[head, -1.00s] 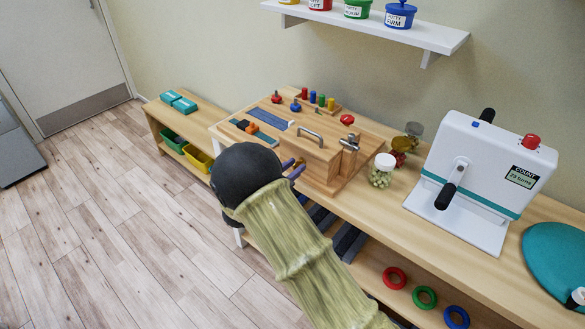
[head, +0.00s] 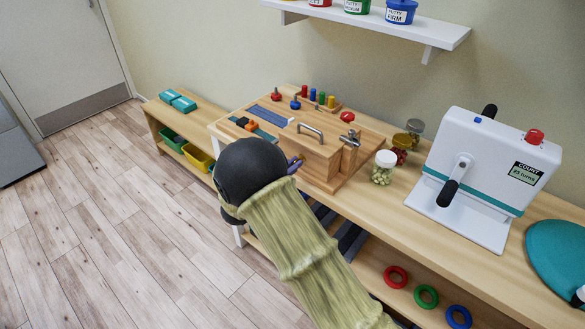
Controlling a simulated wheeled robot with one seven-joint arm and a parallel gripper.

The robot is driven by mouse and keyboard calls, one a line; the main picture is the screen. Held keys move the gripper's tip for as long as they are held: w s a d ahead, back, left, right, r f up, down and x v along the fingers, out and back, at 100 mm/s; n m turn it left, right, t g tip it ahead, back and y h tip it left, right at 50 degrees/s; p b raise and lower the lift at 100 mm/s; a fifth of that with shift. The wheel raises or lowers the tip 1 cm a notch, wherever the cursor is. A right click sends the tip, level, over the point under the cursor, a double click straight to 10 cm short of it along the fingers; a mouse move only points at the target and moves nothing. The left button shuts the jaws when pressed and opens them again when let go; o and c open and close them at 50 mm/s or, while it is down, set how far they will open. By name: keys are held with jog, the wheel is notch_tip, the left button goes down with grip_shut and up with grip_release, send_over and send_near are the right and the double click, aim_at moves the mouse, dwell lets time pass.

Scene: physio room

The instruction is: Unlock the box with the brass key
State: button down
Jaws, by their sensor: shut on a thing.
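The wooden box (head: 303,158) with a grey metal bar handle on top stands on the wooden activity board on the bench. My gripper (head: 294,165) is at the box's front left side, close to its front face. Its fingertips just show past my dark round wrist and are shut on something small. The brass key cannot be made out; the fingers and wrist hide that spot. The keyhole is also hidden, so I cannot tell whether the key is in it.
A metal tap-like fitting (head: 349,140) is at the board's right end. A jar of green beads (head: 383,168) stands right of it, before a white crank machine (head: 486,180). Coloured pegs (head: 313,95) are at the back. Rings (head: 426,297) lie on the lower shelf. Floor at left is clear.

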jog(key=m+b, duration=0.5)
jog(key=b, duration=0.1)
jog(key=m+b, duration=0.5)
jog(key=b, duration=0.1)
jog(key=m+b, duration=0.5)
jog(key=b, duration=0.1)
jog(key=shift+s+f, duration=0.1)
jog(key=shift+f, duration=0.2)
jog(key=shift+r+m, duration=0.1)
jog(key=shift+m, duration=0.2)
jog(key=c, duration=1.6)
grip_release()
jog(key=shift+s+r, duration=0.1)
jog(key=p+v, duration=0.2)
jog(key=v, duration=1.5)
jog(key=shift+a, duration=0.1)
